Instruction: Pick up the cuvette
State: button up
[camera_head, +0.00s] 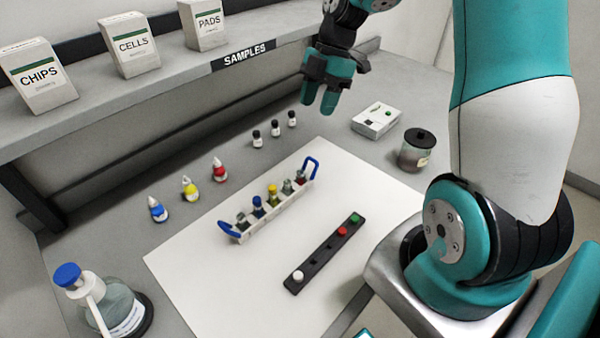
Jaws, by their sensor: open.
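A white rack (247,238) with blue handles stands on the white mat (200,290). It holds a row of several small upright vessels, which look like cuvettes. I cannot tell which is the cuvette of the task. My gripper (318,107) is open and empty, fingers pointing down, above and behind the rack near the shelf edge. It is apart from the rack.
A dark strip (322,262) with white, red and green pieces lies right of the rack. Dropper bottles (190,189) and small vials (274,128) stand behind. A wash bottle (105,305), a lidded jar (417,150) and a white box (376,121) flank the mat. The shelf (150,90) holds cartons.

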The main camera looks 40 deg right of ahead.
jog(key=f, duration=0.1)
jog(key=p, duration=0.3)
send_over(299, 176)
jog(key=w+d, duration=0.1)
jog(key=d, duration=0.2)
jog(key=shift+n, duration=0.3)
notch_tip(299, 176, down, 10)
jog(key=shift+f, duration=0.2)
jog(key=shift+p+x, duration=1.4)
jog(key=shift+x, duration=1.4)
jog(key=shift+s+r, duration=0.1)
jog(key=c, duration=0.8)
